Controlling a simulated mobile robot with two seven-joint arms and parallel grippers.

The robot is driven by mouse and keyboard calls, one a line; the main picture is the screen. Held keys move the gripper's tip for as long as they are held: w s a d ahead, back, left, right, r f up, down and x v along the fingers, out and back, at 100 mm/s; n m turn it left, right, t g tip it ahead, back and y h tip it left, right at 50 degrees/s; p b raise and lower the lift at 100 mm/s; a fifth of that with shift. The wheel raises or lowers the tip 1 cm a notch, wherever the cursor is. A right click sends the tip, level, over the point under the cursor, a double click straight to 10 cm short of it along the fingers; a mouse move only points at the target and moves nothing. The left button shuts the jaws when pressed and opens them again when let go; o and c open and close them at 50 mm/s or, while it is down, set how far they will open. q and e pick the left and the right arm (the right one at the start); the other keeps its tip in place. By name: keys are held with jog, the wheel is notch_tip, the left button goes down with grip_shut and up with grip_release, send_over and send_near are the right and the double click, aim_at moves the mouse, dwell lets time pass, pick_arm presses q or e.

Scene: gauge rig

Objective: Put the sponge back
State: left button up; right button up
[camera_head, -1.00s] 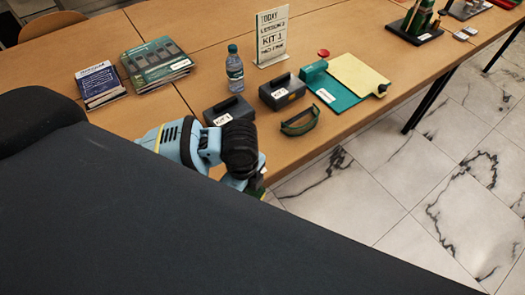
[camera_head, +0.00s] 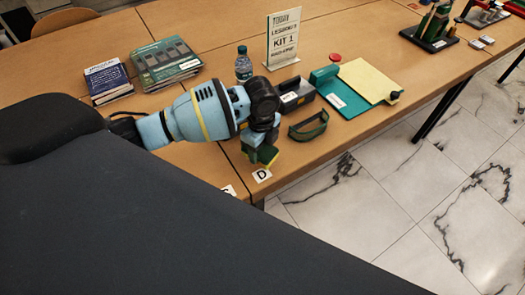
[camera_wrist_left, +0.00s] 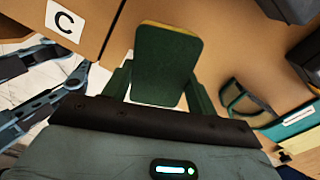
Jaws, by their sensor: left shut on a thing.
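The sponge (camera_head: 265,155) is a green block with a yellow layer. My left gripper (camera_head: 259,150) is shut on it near the front edge of the table, just behind a white card marked D (camera_head: 262,175). The gap between sponge and tabletop cannot be judged. In the left wrist view the sponge (camera_wrist_left: 166,65) sits between the two green fingers of my left gripper (camera_wrist_left: 160,85), its broad green face towards the camera. A card marked C (camera_wrist_left: 65,20) lies left of it there. My right gripper is not in view.
Green goggles (camera_head: 308,125), a dark kit case (camera_head: 292,95) and a teal board with yellow sheet (camera_head: 345,100) lie to the right. A bottle (camera_head: 243,65) and sign (camera_head: 283,40) stand behind. Booklets (camera_head: 165,64) lie at the back left.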

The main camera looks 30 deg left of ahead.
aim_at(262, 152)
pick_arm(q)
jog(key=shift+w+a, duration=0.15)
jog(key=shift+w, duration=0.2)
notch_tip(262, 152, down, 3)
jog(key=shift+w+f, duration=0.1)
jog(key=shift+f, duration=0.15)
jog(key=shift+f, duration=0.15)
jog(key=o, duration=0.9)
jog(key=shift+o, duration=0.2)
